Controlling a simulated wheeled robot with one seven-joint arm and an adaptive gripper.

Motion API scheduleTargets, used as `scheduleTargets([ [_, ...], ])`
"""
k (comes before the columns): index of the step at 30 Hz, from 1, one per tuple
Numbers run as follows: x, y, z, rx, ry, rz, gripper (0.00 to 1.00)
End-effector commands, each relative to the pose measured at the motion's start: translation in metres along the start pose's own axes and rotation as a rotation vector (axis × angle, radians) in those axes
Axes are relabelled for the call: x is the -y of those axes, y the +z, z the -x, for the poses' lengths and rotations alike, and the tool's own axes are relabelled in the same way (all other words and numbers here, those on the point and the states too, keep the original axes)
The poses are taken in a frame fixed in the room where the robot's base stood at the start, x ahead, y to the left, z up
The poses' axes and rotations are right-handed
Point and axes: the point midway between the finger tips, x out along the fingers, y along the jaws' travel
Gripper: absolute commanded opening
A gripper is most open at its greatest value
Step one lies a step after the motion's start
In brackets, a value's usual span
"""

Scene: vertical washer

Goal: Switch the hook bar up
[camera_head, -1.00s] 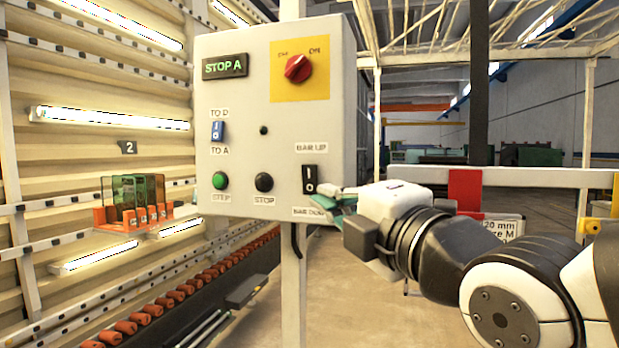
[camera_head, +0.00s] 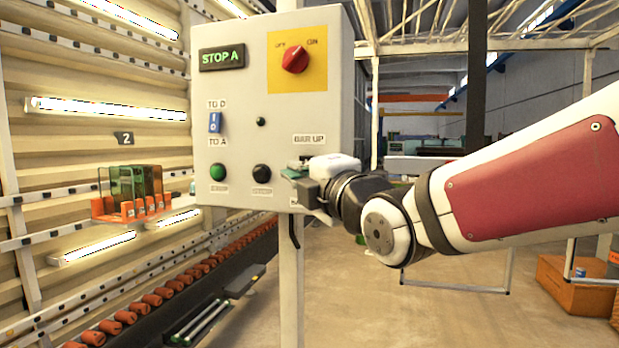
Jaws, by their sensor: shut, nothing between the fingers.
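A light grey control box (camera_head: 235,110) stands on a post in the middle of the view. The label BAR UP (camera_head: 309,139) shows on its lower right front. The black rocker switch seen earlier below this label is now hidden behind my gripper (camera_head: 296,169). My gripper is shut and empty, with its fingertips at the box's front face just under the BAR UP label. I cannot tell whether the fingertips touch the switch or which way it is set. The BAR DOWN label is mostly covered too.
The box also bears a red rotary knob (camera_head: 295,59), a blue switch (camera_head: 215,122), a green button (camera_head: 218,172) and a black button (camera_head: 262,173). A rack with glass plates (camera_head: 135,186) is at left. Brown boxes (camera_head: 572,285) stand at right.

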Motion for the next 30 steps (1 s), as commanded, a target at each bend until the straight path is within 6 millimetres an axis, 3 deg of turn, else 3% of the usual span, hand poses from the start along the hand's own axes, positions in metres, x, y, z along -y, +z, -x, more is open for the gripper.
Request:
scheduleTargets([
  [9,0.001,0.02,-0.019,0.001,0.0,0.0,0.0],
  [30,-0.005,0.026,-0.025,0.0,-0.081,-0.081,0.0],
])
